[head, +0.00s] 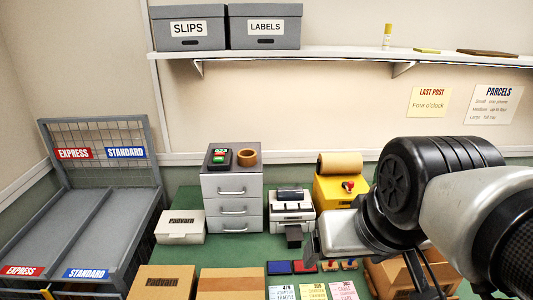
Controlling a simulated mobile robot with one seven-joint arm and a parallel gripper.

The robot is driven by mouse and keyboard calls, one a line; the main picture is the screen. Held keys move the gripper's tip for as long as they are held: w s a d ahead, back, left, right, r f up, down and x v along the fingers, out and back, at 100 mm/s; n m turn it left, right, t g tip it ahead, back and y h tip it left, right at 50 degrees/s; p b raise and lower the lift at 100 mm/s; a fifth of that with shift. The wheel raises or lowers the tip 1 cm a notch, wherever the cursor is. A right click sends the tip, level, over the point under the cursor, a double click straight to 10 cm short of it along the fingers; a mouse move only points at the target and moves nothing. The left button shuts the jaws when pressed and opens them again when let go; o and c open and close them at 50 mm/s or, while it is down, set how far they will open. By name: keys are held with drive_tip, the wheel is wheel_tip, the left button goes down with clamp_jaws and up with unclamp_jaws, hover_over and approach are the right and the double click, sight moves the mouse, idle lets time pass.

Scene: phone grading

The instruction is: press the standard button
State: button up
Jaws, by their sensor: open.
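No button marked "standard" can be read in this view. A small dark device (219,157) with a green and a red part sits on the grey drawer unit (232,203). A white and grey printer (291,206) stands to its right. Blue STANDARD signs show at the back (126,153) and front (87,273) of the rack at left, beside red EXPRESS signs (74,154). My gripper (314,243) is over the green table, right of the printer's front. It is open, seen edge-on, and partly hidden by my wrist; nothing shows in it.
A blue pad (280,268), a red pad (305,267) and small stamps lie below my gripper, with printed cards (313,291) in front. A yellow paper-roll dispenser (333,190) stands behind. Boxes (162,282) line the front left. My arm hides the right side.

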clamp_jaws()
idle(1.4)
